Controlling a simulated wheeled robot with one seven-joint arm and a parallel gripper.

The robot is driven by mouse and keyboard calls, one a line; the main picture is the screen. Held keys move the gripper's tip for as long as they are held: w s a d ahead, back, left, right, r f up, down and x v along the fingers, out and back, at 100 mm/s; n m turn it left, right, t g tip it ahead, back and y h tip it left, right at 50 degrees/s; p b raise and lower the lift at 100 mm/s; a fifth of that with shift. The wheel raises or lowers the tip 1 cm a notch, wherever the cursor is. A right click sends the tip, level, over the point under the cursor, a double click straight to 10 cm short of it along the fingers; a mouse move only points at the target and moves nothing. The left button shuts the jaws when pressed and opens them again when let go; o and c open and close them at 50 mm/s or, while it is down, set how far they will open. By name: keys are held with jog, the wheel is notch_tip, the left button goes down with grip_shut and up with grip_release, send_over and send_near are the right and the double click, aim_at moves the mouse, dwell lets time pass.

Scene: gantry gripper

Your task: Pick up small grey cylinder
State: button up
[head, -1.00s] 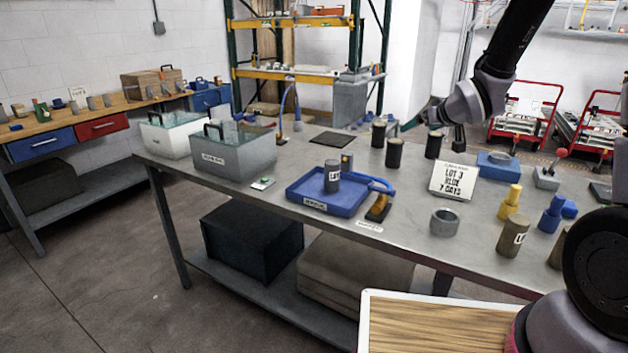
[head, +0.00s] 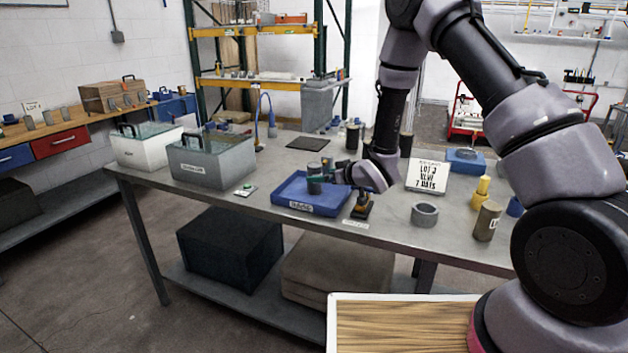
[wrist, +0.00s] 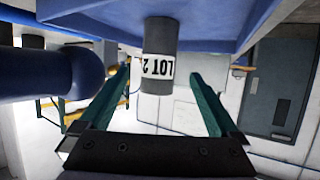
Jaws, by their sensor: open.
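The small grey cylinder (head: 314,179) stands upright in the blue tray (head: 305,207) on the metal table. In the wrist view, which is upside down, the cylinder (wrist: 160,42) carries a white label reading LOT 2, and the blue tray (wrist: 225,38) is at the top. My gripper (head: 337,174) is low at the right side of the cylinder in the head view. In the wrist view my gripper (wrist: 160,75) is open, with a teal finger on either side of the cylinder's line. I cannot tell whether the fingers touch it.
A blue rounded part (wrist: 55,72) is close beside the left finger in the wrist view. An orange and black tool (head: 362,206) stands at the tray's right. A grey ring (head: 424,215) and a white sign (head: 427,177) are further right. A grey bin (head: 209,164) is at the left.

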aim_at(320, 173)
jog(key=x, duration=0.5)
jog(key=shift+w+r, duration=0.15)
jog(key=shift+r, duration=0.1)
grip_shut()
